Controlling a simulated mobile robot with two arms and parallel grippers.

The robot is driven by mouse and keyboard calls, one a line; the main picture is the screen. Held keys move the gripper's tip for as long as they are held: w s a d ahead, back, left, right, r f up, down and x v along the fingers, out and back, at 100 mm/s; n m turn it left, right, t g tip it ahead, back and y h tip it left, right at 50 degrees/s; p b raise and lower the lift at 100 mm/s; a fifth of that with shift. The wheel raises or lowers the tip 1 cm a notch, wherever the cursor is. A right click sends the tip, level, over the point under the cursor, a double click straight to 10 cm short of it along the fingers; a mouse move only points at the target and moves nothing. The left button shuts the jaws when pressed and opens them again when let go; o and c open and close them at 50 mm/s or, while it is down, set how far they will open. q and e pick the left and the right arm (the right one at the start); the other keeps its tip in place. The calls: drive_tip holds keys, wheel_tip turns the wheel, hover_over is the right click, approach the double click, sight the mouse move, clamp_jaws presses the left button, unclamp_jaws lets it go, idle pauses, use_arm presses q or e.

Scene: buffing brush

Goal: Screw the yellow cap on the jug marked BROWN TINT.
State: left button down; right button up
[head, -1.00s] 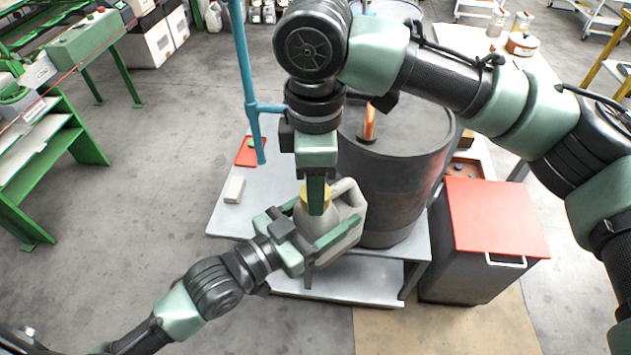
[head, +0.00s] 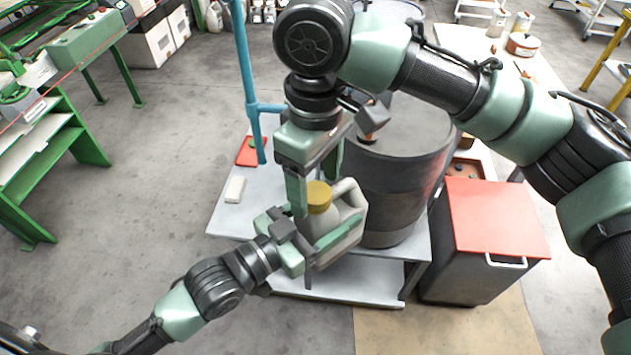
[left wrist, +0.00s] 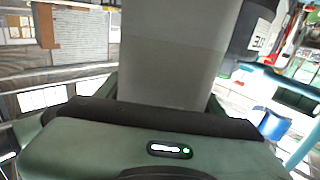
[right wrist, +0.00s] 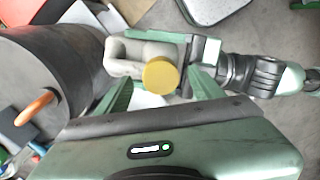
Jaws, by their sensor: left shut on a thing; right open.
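The beige-grey jug (head: 350,207) is upright over the near part of the bench, and no BROWN TINT marking is legible on it. My left gripper (head: 322,236) is shut on the jug's body. The jug fills the middle of the left wrist view (left wrist: 175,55). The yellow cap (head: 319,193) sits on top of the jug's neck; how tight it is cannot be told. My right gripper (head: 316,183) points down over the cap, open, with its fingers spread on either side. In the right wrist view the cap (right wrist: 160,76) lies between the fingers, apart from both.
A large dark drum (head: 398,170) stands right behind the jug. A blue pipe (head: 246,80) rises at the left. A white block (head: 235,190) and a red tray (head: 248,158) lie on the bench. A red-lidded bin (head: 495,220) stands to the right.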

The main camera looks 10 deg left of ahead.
use_arm(q)
drive_tip(key=shift+r, duration=0.15)
use_arm(e)
wheel_tip(320, 180, up, 11)
drive_tip(key=shift+r, duration=0.2)
idle(0.5)
